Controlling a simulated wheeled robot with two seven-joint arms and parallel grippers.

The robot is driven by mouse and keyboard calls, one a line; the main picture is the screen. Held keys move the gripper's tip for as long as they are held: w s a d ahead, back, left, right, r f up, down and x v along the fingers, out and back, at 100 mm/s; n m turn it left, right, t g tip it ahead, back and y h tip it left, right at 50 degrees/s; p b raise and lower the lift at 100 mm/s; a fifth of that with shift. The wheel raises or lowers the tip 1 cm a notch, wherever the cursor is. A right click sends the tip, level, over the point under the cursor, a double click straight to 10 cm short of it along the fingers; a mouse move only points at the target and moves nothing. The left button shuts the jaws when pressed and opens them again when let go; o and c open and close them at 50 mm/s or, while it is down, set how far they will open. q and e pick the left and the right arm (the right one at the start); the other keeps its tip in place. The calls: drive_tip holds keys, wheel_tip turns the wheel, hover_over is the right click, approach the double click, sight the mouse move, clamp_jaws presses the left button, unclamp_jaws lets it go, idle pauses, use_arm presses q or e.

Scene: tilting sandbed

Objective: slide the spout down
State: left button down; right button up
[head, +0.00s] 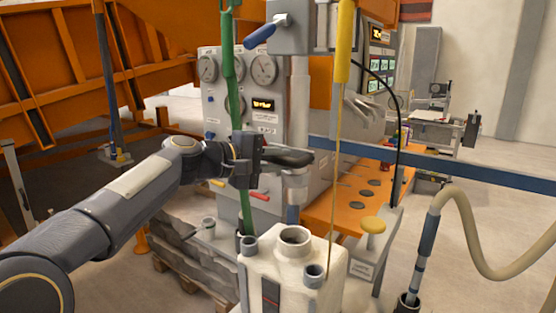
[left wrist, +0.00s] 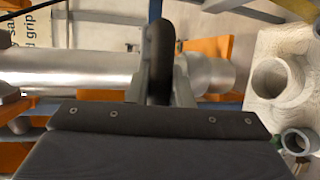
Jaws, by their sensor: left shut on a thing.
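The spout is a pale vertical pipe with a wider sleeve (head: 295,180) low on it, above the wide middle neck (head: 294,236) of a white vessel (head: 262,268). The spout ends above the neck, apart from it. My left gripper (head: 284,157) is at the sleeve's left side, level with its upper part. In the left wrist view the bright pipe (left wrist: 70,72) lies sideways, and a dark handle (left wrist: 160,55) stands between my fingers, which are shut on it. The vessel's neck (left wrist: 275,85) shows at the right there. My right gripper does not show.
A green pole (head: 229,65) stands left of the spout, and a yellow-handled thin rod (head: 344,45) at its right. A gauge panel (head: 215,85) is behind. An orange perforated bench (head: 360,180) and a beige hose (head: 470,230) lie to the right.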

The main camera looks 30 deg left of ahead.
use_arm(q)
wheel_tip(320, 180, down, 13)
drive_tip(key=b, duration=1.2)
drive_tip(key=shift+r, duration=0.15)
drive_tip(key=c, duration=1.3)
unclamp_jaws()
drive_tip(key=shift+r, duration=0.1)
drive_tip(key=shift+s, duration=0.1)
drive_tip(key=v, duration=0.7)
drive_tip(key=shift+s+a+b, duration=0.2)
drive_tip(key=shift+s+b, duration=0.1)
drive_tip(key=shift+b, duration=0.1)
